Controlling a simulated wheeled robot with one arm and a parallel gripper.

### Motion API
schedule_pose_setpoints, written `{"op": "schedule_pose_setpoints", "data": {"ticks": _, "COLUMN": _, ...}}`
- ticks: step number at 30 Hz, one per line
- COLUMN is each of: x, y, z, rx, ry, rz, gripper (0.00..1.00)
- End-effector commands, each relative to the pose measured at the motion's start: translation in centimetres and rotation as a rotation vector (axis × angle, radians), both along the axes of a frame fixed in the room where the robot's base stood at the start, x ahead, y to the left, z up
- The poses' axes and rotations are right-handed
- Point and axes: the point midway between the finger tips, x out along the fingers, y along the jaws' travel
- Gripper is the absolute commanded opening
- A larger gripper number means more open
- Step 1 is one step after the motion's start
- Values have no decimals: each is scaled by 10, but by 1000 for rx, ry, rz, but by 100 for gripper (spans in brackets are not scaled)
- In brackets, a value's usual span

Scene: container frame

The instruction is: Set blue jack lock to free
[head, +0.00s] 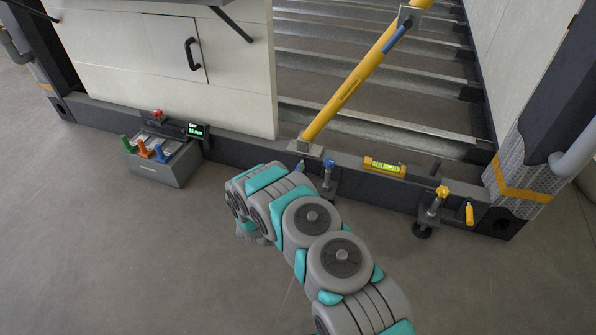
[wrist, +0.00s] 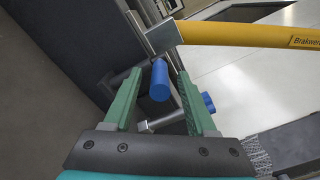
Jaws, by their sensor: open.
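The blue jack (head: 327,178) stands at the frame's lower front edge, just right of the yellow brace's foot, with a blue knob on top. In the wrist view, a blue cylindrical lock handle (wrist: 160,82) lies between the two green fingers of my gripper (wrist: 158,78). The fingers are open, with gaps visible beside the handle. A blue knob (wrist: 208,102) shows just outside the right finger. A metal rod runs below the handle. In the head view my arm hides most of the gripper and the handle.
A yellow brace (head: 357,82) rises from the sill; it crosses the top of the wrist view, close to the fingertips. A level (head: 384,167) lies on the sill. A yellow jack (head: 433,204) stands right. A grey control box (head: 165,164) stands left. The floor in front is clear.

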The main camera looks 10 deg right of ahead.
Motion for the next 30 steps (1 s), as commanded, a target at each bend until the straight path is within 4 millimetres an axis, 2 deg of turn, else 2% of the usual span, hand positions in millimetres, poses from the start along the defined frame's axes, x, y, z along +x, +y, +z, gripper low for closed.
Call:
{"op": "schedule_pose_setpoints", "data": {"ticks": 6, "x": 17, "y": -11, "z": -1, "rx": -1, "ry": 0, "rz": -1, "gripper": 57}}
{"op": "schedule_pose_setpoints", "data": {"ticks": 16, "x": 19, "y": -11, "z": 0, "rx": 0, "ry": 1, "rz": 1, "gripper": 56}}
{"op": "schedule_pose_setpoints", "data": {"ticks": 30, "x": 19, "y": -11, "z": 0, "rx": 0, "ry": 1, "rz": 1, "gripper": 3}}
